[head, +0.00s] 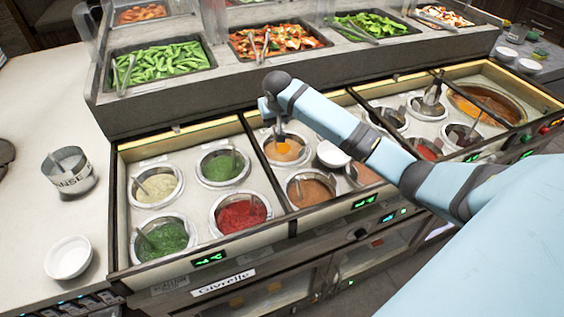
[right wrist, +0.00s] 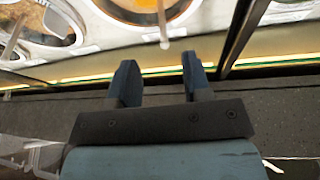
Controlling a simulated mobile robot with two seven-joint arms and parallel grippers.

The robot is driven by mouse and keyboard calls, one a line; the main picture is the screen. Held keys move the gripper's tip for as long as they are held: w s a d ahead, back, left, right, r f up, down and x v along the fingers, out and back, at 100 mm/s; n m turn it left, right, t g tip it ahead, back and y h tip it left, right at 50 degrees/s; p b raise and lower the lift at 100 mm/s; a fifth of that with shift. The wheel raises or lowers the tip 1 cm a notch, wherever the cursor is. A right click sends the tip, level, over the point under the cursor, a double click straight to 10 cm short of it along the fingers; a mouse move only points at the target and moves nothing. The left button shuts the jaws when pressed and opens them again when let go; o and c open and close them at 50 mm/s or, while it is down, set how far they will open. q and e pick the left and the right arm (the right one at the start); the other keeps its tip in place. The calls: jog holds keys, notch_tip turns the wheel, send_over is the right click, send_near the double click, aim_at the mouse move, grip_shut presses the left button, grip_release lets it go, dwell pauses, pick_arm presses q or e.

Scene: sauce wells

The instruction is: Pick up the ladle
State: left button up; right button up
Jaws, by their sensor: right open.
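Several ladles or spoons stand in the sauce wells, and I cannot tell which one the task means. My right gripper (right wrist: 160,62) is open and empty. In the head view my right gripper (head: 276,128) is over the orange-yellow sauce well (head: 285,152), and the wrist partly hides the handle there. My left gripper is not in view.
Wells of red sauce (head: 240,212) and green sauce (head: 222,166) stand to the left. A taller metal ladle (head: 431,98) stands in the right section. A raised ledge (head: 175,125) with food trays runs behind. A white bowl (head: 68,258) sits on the left counter.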

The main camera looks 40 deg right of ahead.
jog(key=x, duration=0.9)
jog(key=shift+a+f+b, duration=0.1)
jog(key=shift+f+b, duration=0.25)
jog(key=shift+f, duration=0.05)
grip_shut()
